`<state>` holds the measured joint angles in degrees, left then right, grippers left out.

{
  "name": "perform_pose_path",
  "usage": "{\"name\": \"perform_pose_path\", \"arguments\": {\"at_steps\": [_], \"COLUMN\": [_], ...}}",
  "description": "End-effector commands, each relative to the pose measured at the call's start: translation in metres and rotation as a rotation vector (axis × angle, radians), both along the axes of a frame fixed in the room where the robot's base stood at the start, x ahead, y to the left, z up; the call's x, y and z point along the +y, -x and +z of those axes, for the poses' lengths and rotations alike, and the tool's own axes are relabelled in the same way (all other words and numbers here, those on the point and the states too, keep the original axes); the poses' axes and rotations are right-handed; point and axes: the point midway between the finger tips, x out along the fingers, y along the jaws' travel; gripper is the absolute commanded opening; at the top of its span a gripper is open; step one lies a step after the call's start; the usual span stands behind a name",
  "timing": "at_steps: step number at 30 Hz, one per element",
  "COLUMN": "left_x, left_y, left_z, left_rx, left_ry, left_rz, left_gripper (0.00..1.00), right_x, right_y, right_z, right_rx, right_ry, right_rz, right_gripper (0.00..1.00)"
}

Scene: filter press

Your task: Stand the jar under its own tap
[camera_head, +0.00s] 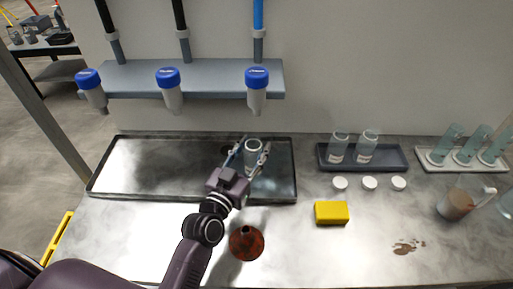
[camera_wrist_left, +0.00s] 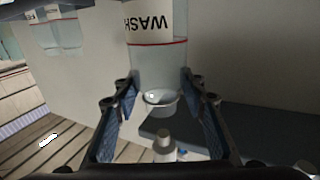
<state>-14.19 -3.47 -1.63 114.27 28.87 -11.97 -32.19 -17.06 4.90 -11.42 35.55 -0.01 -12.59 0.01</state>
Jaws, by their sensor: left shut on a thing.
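A clear jar (camera_head: 253,152) is between the fingers of my left gripper (camera_head: 249,154), which is shut on it over the right end of the dark tray (camera_head: 120,190). In the left wrist view the jar (camera_wrist_left: 158,65) appears upside down, with a WASH label and its open rim toward the tap. Three blue-capped taps hang from a grey shelf (camera_head: 200,78): left (camera_head: 92,92), middle (camera_head: 170,92) and right (camera_head: 257,92). The jar is below the right tap, apart from it. Whether its base touches the tray is hidden. My right gripper is not in view.
Two jars (camera_head: 367,147) stand in a small dark tray to the right, with three white lids (camera_head: 370,183) before it.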

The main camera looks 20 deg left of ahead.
Motion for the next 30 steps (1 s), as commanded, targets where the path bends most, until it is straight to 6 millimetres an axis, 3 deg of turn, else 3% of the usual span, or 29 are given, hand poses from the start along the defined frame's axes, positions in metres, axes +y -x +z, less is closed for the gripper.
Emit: {"name": "perform_pose_path", "arguments": {"at_steps": [6,15,26,27,30], "left_x": [-0.003,-0.002,-0.002,-0.002,-0.002], "left_y": [-0.023,-0.023,-0.023,-0.023,-0.023], "left_z": [-0.001,-0.035,-0.039,-0.040,-0.039], "left_rx": [0.001,0.003,0.001,0.001,0.001], "left_ry": [0.001,-0.002,-0.001,-0.001,0.000], "left_rz": [0.000,0.000,0.001,0.001,0.001], "left_gripper": [0.15,0.15,0.15,0.40,0.51], "right_x": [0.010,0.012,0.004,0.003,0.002], "right_y": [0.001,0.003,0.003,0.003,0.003], "right_z": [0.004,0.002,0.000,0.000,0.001], "right_rx": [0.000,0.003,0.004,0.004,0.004], "right_ry": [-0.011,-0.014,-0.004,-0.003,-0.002], "right_rz": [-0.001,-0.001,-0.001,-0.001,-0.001], "right_gripper": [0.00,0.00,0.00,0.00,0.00]}}
